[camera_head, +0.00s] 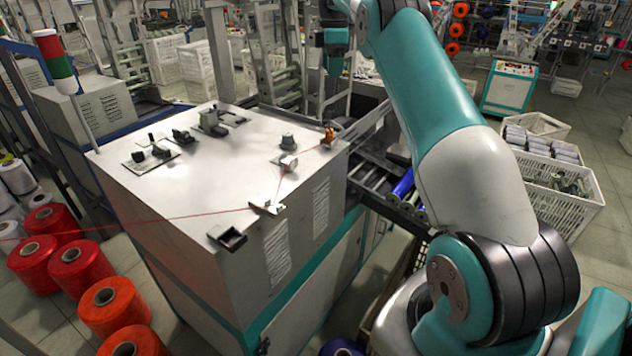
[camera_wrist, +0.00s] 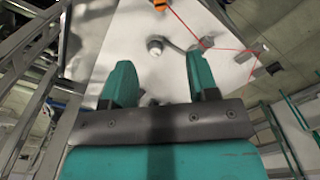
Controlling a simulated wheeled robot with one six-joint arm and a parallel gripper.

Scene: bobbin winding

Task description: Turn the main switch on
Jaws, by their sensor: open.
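A white winding machine (camera_head: 190,180) with a flat top stands in the middle of the head view. Several small dark and grey fittings sit on its top, and I cannot tell for sure which is the main switch. A round grey knob (camera_head: 287,142) is on the top's right side. A round knob (camera_wrist: 155,46) also shows in the wrist view, ahead of my fingers. My gripper (camera_wrist: 158,63) is open, with two teal fingers apart and nothing between them. It appears apart from the machine top.
Red thread (camera_head: 150,219) runs across the machine top through guides. Several red and orange spools (camera_head: 80,264) stand on the floor at left. A signal lamp (camera_head: 55,60) rises at the back left. White crates (camera_head: 548,188) stand at right.

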